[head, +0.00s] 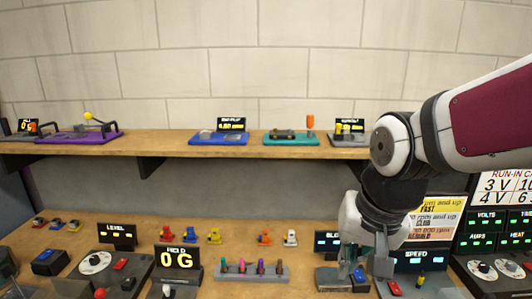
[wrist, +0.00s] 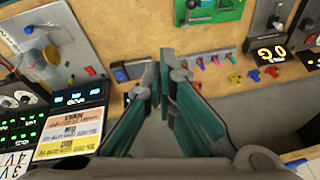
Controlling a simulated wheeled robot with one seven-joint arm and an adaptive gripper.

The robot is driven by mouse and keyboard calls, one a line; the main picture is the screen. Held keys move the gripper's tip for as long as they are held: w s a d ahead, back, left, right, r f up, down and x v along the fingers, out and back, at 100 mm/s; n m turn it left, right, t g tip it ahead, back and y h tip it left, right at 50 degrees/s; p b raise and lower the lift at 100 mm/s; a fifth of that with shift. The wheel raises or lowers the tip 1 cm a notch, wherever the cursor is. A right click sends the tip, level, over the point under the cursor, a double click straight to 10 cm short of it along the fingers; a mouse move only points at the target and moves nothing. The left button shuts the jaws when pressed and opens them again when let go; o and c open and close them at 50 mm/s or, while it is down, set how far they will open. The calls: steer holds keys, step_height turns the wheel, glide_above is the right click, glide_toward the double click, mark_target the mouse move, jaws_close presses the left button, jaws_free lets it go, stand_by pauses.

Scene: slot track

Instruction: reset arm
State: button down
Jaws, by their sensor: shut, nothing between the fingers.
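My gripper (head: 372,262) hangs from my arm at the right of the head view, pointing down over the right part of the lower bench (head: 215,228). In the wrist view my gripper (wrist: 166,55) shows its two fingers close together with their tips meeting or nearly so, and nothing between them. In the head view the fingertips are in front of a device with a blue button, and whether they touch it cannot be told. My arm covers part of the bench's right side and of the displays there.
An upper shelf (head: 180,143) carries several devices, including a purple one (head: 80,137) and a teal one (head: 290,138). On the bench are a rack of coloured pegs (head: 250,271), a FIELD display (head: 179,259), small toy figures (head: 214,235), and meters (head: 498,232) at right.

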steer(key=s+d+r+n+t, duration=0.2)
steer(key=s+d+r, duration=0.3)
steer(key=s, duration=0.4)
steer(key=shift+s+d+n+h, duration=0.15)
steer(key=shift+s+n+h, duration=0.15)
steer(key=shift+h, duration=0.1)
steer(key=shift+r, duration=0.15)
stand_by(0.3)
